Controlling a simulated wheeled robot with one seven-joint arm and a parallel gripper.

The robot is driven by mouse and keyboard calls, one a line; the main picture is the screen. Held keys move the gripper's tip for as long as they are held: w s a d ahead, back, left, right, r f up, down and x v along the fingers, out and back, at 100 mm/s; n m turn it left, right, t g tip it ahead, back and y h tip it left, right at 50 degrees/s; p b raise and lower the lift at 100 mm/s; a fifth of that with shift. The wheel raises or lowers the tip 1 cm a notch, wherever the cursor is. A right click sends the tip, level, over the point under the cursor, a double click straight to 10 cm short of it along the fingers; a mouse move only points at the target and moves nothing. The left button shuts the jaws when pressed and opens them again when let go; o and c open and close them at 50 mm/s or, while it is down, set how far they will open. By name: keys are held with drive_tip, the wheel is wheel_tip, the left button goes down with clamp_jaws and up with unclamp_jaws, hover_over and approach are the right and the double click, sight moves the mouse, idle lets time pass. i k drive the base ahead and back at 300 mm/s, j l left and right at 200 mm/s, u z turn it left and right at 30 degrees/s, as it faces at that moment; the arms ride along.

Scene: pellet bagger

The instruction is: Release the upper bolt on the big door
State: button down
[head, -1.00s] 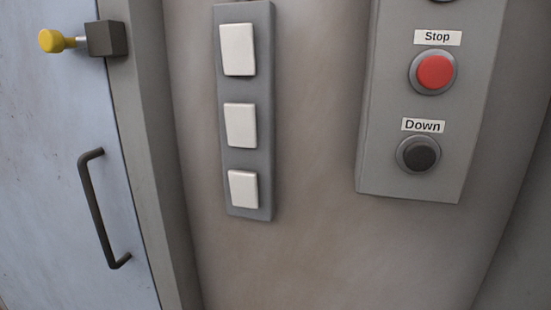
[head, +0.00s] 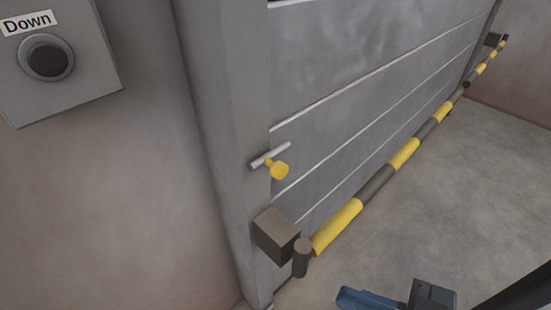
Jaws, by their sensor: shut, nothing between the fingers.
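The big door (head: 350,95) is a grey panelled door that fills the upper middle in the head view. A bolt with a yellow knob (head: 279,171) and a short pale bar (head: 270,154) sits at its left edge by the grey frame. The bar spans from the frame onto the door. It is the only bolt I see, and I cannot tell whether it is the upper one. My gripper (head: 350,298), with blue fingers and a dark body, is shut and empty at the bottom edge, partly cut off. It is apart from the bolt, below and right of it.
A yellow-and-black striped bar (head: 375,182) runs along the door's foot. A dark box (head: 276,235) and a short post (head: 302,258) stand at its near end. A control box with a "Down" button (head: 47,57) hangs at upper left. Bare floor (head: 460,190) lies at right.

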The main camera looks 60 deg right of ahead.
sight(279, 170)
drive_tip(key=k+j, duration=0.2)
drive_tip(key=k+z, duration=0.25)
drive_tip(key=z, duration=1.3)
